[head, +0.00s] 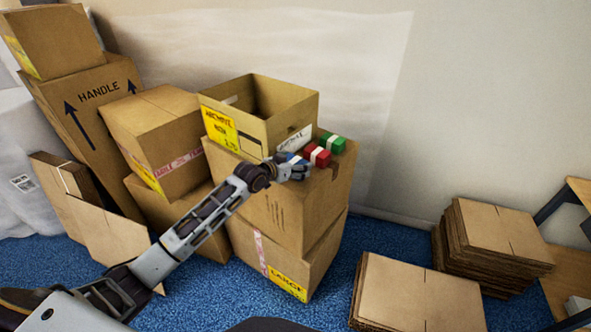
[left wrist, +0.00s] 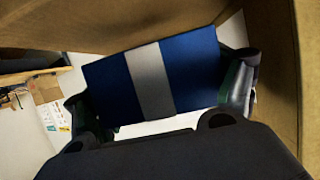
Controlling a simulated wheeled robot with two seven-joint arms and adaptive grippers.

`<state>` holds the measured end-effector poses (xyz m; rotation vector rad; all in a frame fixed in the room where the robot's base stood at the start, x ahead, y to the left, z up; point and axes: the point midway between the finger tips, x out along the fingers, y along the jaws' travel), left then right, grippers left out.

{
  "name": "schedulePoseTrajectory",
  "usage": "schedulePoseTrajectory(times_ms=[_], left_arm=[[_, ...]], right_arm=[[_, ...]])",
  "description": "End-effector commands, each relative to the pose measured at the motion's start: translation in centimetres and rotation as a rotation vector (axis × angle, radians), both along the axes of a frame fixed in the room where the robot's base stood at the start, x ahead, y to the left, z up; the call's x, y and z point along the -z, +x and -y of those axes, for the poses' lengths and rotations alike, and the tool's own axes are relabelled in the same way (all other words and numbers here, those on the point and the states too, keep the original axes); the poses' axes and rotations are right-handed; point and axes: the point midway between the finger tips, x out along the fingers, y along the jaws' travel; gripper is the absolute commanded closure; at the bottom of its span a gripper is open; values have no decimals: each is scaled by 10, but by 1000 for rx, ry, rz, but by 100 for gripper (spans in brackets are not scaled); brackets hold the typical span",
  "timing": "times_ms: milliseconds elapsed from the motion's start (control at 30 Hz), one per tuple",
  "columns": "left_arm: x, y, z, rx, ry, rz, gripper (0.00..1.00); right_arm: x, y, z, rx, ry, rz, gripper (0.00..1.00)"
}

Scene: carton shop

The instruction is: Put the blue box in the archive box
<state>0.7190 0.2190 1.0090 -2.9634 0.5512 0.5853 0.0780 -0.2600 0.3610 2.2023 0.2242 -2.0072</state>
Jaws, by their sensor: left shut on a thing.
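The archive box (head: 222,131) is an open brown carton with a yellow label, standing on a stack of cartons in the head view. My left gripper (head: 298,167) is at its front right corner, over the top of the stack. It is shut on the blue box (head: 292,158), which is mostly hidden there. In the left wrist view the blue box (left wrist: 203,70), with a grey-white band, lies between the two fingers. Whether it touches the carton top below cannot be told. My right gripper is not in view.
A red box (head: 318,155) and a green box (head: 332,142), each with a white band, sit right of my gripper on the upper carton (head: 272,205). More cartons (head: 158,125) crowd the left. Flat cardboard stacks (head: 500,235) lie at the right on blue carpet.

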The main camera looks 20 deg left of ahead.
Motion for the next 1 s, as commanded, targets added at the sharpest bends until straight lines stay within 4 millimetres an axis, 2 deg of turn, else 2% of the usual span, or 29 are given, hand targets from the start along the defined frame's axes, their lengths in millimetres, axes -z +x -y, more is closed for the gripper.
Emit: schedulePoseTrajectory(times_ms=[200,700,733,833,1000], left_arm=[[21,0,0,0,-1,-1,41],[26,0,0,0,0,1,41],[27,0,0,0,0,0,13],[26,0,0,0,0,0,0],[26,0,0,0,-1,0,0]], right_arm=[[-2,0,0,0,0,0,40],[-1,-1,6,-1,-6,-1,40],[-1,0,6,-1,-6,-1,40],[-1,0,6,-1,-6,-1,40],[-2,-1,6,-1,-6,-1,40]])
